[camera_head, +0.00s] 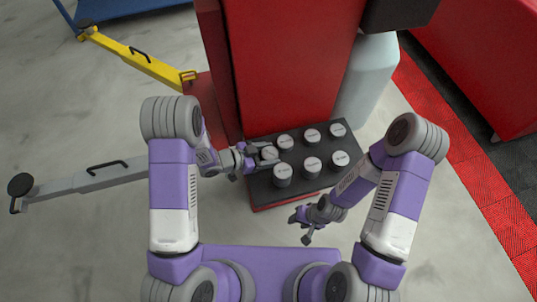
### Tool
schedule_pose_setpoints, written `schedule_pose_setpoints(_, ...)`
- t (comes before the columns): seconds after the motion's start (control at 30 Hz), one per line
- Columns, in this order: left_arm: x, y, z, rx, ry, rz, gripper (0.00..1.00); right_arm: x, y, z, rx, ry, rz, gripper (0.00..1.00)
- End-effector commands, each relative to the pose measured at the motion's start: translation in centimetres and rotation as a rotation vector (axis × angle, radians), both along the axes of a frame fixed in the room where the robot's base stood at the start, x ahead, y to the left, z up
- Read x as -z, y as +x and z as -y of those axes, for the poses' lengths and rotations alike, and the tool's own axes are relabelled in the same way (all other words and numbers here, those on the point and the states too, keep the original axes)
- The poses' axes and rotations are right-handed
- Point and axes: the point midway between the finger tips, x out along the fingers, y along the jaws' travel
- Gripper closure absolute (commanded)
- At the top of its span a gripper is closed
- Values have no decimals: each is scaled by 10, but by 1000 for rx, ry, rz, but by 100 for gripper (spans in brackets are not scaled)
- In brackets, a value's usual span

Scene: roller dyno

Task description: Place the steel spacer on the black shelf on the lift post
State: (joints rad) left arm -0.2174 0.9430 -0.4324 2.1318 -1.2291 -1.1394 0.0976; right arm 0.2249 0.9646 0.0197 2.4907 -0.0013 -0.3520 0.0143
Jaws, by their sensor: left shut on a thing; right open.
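The black shelf (258,188) sticks out from the foot of the red lift post (290,75). Several grey steel spacers with pale labelled tops stand on it in two rows, such as one at the front left (283,174). My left gripper (265,159) is at the shelf's left edge, shut on a steel spacer (269,152) at the left end of the back row. The fingers partly hide this spacer, and I cannot tell whether its base touches the shelf. My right gripper (299,227) is open and empty, in front of and below the shelf.
A yellow lift arm (140,62) extends left from behind the post, and a grey lift arm (85,180) lies to the left. A pale tank (368,75) stands right of the post. Red floor tiles and a red cabinet (490,60) are at right. Grey floor is open at left.

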Motion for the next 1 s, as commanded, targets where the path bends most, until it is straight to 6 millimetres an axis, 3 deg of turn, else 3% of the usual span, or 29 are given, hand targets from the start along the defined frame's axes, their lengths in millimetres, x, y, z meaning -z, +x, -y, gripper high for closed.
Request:
schedule_pose_setpoints(0.27, 2, 1, 0, -1, -2, 3, 77, 2, 0, 0, 0, 0, 0, 57)
schedule_pose_setpoints(0.3, 2, 1, 0, -1, 0, 2, 33, 2, 0, 0, 0, 0, 0, 57)
schedule_pose_setpoints(0.47, 1, 1, 0, -1, 0, 2, 10, 2, 0, 0, 0, 0, 0, 57)
schedule_pose_setpoints(0.83, -4, 0, 0, 0, -1, 1, 10, -3, 0, 0, 0, 0, 0, 57)
schedule_pose_setpoints(1.0, -15, -9, -25, -6, -1, 1, 10, -10, 0, 0, 0, 0, 0, 57)
